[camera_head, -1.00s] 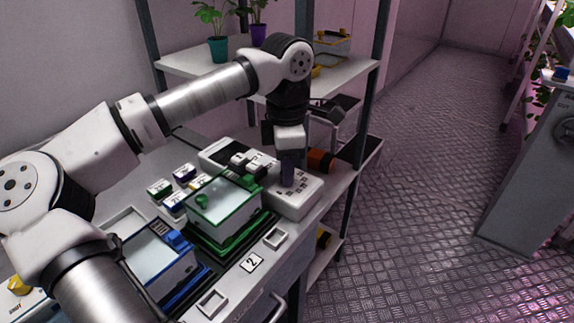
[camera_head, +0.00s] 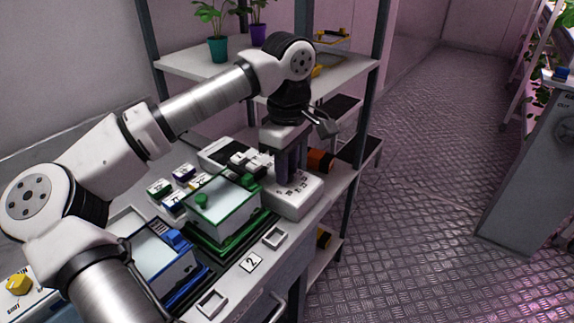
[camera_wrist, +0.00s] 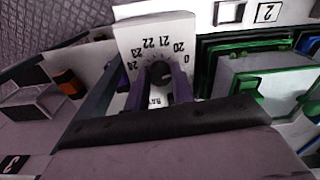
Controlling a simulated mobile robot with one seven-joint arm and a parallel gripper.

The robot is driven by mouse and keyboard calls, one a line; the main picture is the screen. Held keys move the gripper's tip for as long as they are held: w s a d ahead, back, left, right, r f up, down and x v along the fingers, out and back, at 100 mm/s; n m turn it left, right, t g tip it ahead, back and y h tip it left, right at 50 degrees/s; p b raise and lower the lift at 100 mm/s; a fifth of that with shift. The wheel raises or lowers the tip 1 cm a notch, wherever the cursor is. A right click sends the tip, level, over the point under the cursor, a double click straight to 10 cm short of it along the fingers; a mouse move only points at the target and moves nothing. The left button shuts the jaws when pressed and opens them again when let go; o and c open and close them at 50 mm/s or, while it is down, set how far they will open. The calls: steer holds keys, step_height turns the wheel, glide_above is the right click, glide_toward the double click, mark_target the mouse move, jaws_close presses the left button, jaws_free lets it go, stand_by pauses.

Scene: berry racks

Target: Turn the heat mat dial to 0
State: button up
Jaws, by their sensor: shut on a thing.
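The heat mat controller is a white box (camera_head: 300,203) at the right end of the bench. In the wrist view its white face (camera_wrist: 135,32) shows a scale with 0 and 20 to 24. A dark round dial (camera_wrist: 160,72) sits in the middle of the scale. My gripper (camera_head: 286,182) points straight down over the box, its purple fingers on the dial. In the wrist view my gripper (camera_wrist: 158,78) has one finger on each side of the dial and is shut on it. I cannot tell where the dial's pointer stands.
A green-rimmed clear-lidded box (camera_head: 222,206) stands close to the left of the controller. A blue box (camera_head: 158,255) is nearer. Small labelled blocks (camera_head: 172,190) lie behind. Shelf posts (camera_head: 372,90) rise at the right.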

stand_by(0.4)
steer(key=o, duration=1)
step_height(320, 180, up, 14)
steer(key=shift+w, duration=0.15)
